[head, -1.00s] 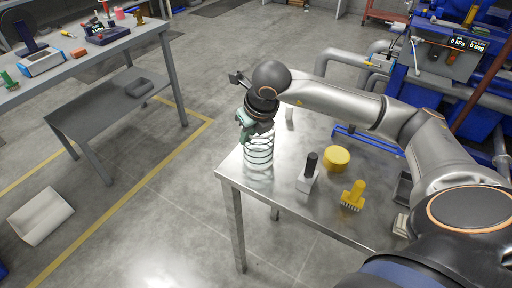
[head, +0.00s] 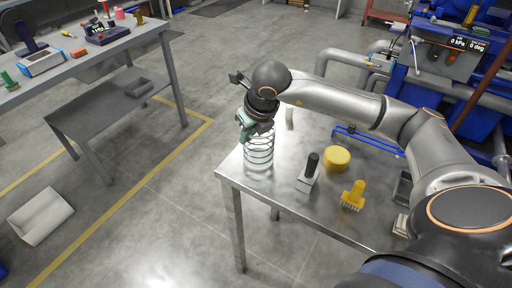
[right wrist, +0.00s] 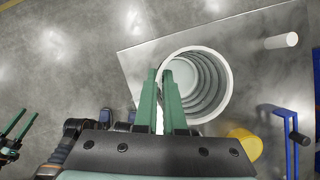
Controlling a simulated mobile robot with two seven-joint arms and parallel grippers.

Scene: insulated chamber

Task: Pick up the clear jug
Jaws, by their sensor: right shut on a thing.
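The clear jug (head: 259,154) is a ribbed, see-through vessel at the left corner of the metal table in the head view. It looks upright. In the right wrist view I look down into its round, open mouth (right wrist: 207,82). My right gripper (head: 245,127) is at the jug's upper left side. Its two green fingers (right wrist: 163,85) are close together at the jug's near rim, with a pale strip between them, shut on the jug's side. Whether that strip is wall or handle is unclear. I cannot tell whether the jug's base touches the table.
The metal table (head: 285,208) also holds a black-handled white brush (head: 308,178), a yellow round tub (head: 337,158), a yellow brush (head: 353,195) and a white cylinder (head: 290,117). Blue equipment with pipes stands behind at right. Open floor lies left of the table.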

